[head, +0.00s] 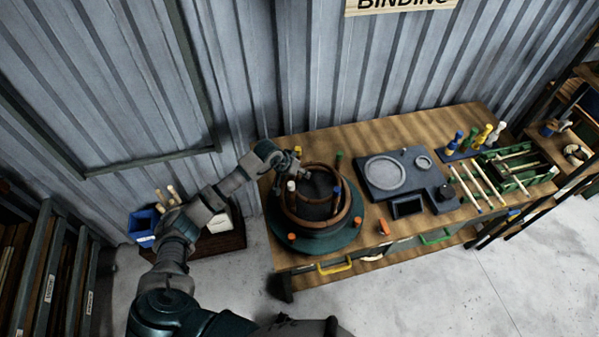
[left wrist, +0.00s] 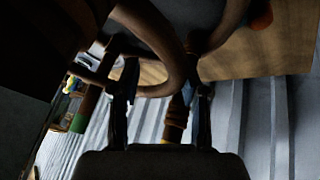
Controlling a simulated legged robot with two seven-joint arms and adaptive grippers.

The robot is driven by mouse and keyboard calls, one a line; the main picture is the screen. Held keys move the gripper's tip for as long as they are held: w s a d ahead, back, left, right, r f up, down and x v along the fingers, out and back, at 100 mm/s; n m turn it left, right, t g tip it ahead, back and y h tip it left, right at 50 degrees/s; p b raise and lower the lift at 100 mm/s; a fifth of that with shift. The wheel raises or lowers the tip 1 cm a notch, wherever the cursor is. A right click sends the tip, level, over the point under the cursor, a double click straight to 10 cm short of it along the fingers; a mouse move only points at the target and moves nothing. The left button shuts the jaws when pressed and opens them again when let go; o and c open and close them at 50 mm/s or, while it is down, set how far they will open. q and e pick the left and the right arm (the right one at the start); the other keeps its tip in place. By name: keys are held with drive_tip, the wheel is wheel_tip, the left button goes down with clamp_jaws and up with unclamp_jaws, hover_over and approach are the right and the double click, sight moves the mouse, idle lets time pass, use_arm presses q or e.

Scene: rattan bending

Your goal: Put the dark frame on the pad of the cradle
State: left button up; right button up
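A dark brown round frame (head: 341,217), showing hoops at two heights, sits on a round dark green base (head: 310,243) among coloured pegs. To its right, a dark grey block (head: 412,191) carries a pale round pad (head: 385,173); this looks like the cradle, and the pad is bare. My left gripper (head: 291,168) is at the back left of the frame, by its upper hoop. In the left wrist view the two fingers (left wrist: 161,105) stand apart, with a curved brown hoop (left wrist: 177,68) crossing near them; contact cannot be told. My right gripper is not in view.
The wooden table (head: 375,133) also holds pale sticks (head: 477,187), a green rack (head: 512,163), coloured bottle-like pegs (head: 484,136) and an orange piece (head: 383,227). A corrugated wall stands close behind. A blue bin (head: 143,226) is at left.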

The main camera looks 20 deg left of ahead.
use_arm(q)
drive_tip(key=shift+a, duration=0.45)
drive_tip(key=shift+s+a+r, duration=0.15)
drive_tip(key=shift+s+r, duration=0.05)
drive_tip(key=shift+r, duration=0.15)
drive_tip(key=b+v, duration=0.3)
drive_tip(key=v, duration=0.8)
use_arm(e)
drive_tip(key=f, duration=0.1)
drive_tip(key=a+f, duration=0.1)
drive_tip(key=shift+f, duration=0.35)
use_arm(q)
drive_tip(key=shift+d, duration=0.3)
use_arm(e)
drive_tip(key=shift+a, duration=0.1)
